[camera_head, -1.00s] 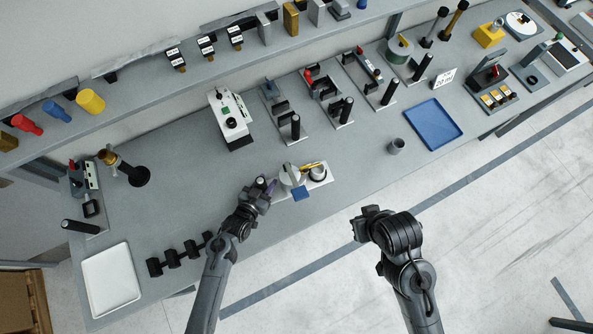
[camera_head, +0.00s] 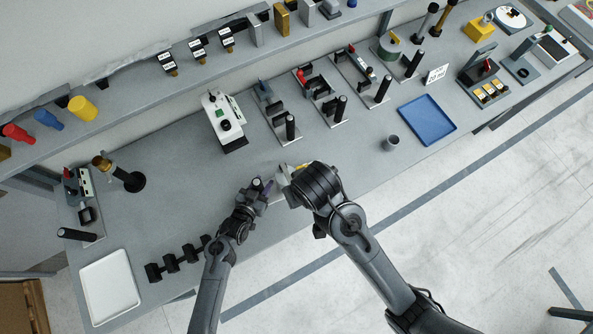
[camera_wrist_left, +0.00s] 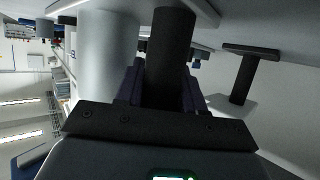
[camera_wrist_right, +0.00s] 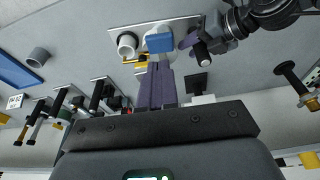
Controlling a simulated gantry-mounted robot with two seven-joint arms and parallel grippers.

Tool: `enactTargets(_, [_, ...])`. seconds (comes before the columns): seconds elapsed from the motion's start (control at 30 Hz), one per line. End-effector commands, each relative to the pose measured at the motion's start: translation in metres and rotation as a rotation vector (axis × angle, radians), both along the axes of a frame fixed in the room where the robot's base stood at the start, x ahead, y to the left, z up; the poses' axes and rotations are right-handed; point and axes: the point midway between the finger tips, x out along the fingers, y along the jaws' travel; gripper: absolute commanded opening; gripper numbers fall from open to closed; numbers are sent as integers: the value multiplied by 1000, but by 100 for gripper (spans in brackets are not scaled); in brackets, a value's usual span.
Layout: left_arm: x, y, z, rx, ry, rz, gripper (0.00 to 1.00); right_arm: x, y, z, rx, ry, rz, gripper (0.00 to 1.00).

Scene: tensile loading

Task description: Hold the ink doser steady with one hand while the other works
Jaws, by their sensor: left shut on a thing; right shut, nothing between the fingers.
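The ink doser is mostly behind my right wrist in the head view. Its grey cylinder (camera_head: 282,178) and a bit of yellow lever (camera_head: 303,166) show there. In the right wrist view its blue block (camera_wrist_right: 159,42), yellow lever (camera_wrist_right: 137,60) and pale round cup (camera_wrist_right: 127,44) show. My left gripper (camera_head: 263,188) is shut on a black post (camera_wrist_right: 202,46) beside the grey cylinder. The post also fills the jaws in the left wrist view (camera_wrist_left: 171,50). Its joint to the doser is hidden. My right gripper (camera_wrist_right: 157,86) is shut and empty, its fingertips close to the blue block.
A white instrument (camera_head: 222,118) and several fixtures with black posts stand behind. A grey cup (camera_head: 391,143) and blue tray (camera_head: 428,119) are to the right. A white tray (camera_head: 110,287) and a black dumbbell-like rack (camera_head: 178,260) are front left.

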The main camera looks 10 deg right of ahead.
Motion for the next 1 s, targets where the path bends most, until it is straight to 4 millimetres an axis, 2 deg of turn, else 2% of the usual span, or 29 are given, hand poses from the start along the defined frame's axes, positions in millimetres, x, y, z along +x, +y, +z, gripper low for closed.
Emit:
enactTargets(0.27, [0, 0, 0, 0, 0, 1, 0, 1, 0, -5, 0, 2, -1, 0])
enactTargets(0.7, [0, 0, 0, 0, 0, 1, 0, 11, 3, -47, 0, 2, -1, 0])
enactTargets(1.0, [0, 0, 0, 0, 0, 1, 0, 16, 5, -66, 0, 0, -1, 0])
